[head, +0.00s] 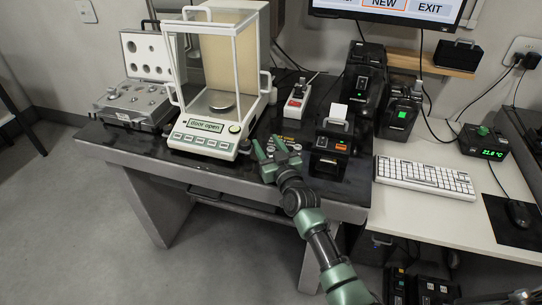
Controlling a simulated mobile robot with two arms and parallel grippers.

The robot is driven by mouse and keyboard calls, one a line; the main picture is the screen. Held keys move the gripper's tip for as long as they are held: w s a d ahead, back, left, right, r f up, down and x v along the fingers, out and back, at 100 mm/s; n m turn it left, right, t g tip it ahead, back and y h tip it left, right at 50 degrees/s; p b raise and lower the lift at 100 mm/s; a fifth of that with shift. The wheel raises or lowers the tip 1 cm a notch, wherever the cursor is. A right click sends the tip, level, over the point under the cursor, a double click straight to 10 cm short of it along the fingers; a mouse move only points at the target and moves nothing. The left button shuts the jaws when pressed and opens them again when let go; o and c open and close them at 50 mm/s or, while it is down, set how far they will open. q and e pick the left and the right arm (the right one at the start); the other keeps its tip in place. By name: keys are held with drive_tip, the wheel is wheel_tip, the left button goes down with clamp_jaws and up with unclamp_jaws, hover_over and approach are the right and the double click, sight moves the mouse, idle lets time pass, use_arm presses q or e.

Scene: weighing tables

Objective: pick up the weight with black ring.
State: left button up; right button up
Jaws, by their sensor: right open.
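My right gripper (267,146) is open above the front edge of the dark weighing table (130,143), just right of the balance. Small metallic pieces show around its fingers, too small to tell apart. An open weight case (150,60) stands at the left end of the table with several silver weights (135,95) in it. I cannot make out a black ring on any weight.
The balance (200,143) has its glass door open and a round pan (221,101) inside. A small printer (333,145) stands close right of my gripper. A white keyboard (424,177) and a mouse (518,213) lie on the right-hand desk.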

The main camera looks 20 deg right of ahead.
clamp_jaws()
drive_tip(key=shift+r, duration=0.1)
